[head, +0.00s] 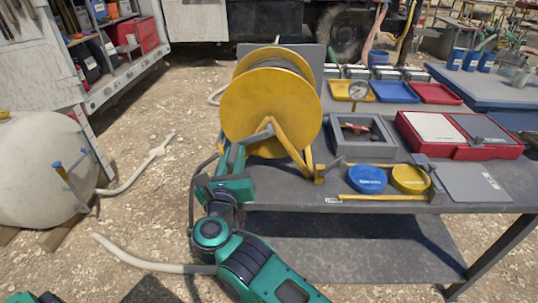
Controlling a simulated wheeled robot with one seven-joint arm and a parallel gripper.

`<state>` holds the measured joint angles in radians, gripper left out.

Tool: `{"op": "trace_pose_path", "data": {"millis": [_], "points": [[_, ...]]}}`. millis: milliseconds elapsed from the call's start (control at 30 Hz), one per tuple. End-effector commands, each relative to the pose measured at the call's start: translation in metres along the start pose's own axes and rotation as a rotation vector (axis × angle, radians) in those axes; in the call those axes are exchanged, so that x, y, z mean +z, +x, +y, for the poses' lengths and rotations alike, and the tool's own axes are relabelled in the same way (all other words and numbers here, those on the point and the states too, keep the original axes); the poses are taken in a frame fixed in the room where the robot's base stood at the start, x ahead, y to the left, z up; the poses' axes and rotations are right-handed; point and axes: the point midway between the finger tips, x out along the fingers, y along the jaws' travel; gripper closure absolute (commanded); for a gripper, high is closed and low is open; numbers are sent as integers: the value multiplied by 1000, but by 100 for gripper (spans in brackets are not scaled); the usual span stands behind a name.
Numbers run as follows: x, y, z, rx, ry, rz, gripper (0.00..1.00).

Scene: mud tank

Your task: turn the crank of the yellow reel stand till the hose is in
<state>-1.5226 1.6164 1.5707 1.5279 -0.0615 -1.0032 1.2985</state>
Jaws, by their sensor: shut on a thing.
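The yellow reel stand (290,100) stands at the left end of the grey table, its round side plate facing me. A grey crank arm (256,134) runs from the plate's middle down and left. My gripper (235,146) is at the outer end of this crank, in front of the plate's lower left edge, and is shut on the crank's handle. The handle itself is mostly hidden by the gripper. A pale hose (150,265) lies on the gravel at the lower left and passes behind my arm. How much hose is on the drum is hidden by the side plate.
A white tank (35,165) stands left. Gravel between tank and table is mostly clear.

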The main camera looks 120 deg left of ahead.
Motion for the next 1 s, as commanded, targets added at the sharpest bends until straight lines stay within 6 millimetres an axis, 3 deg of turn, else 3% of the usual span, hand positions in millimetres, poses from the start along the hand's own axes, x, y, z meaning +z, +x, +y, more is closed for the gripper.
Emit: {"op": "trace_pose_path", "data": {"millis": [267, 300, 367, 400, 767, 1000], "points": [[3, 0, 1, 2, 1, -4, 100], [3, 0, 0, 2, 1, -4, 77], [2, 0, 0, 2, 1, -3, 63], [2, 0, 0, 1, 1, -3, 61], [0, -4, -3, -3, 0, -1, 61], [0, -37, -3, -1, -1, -1, 61]]}}
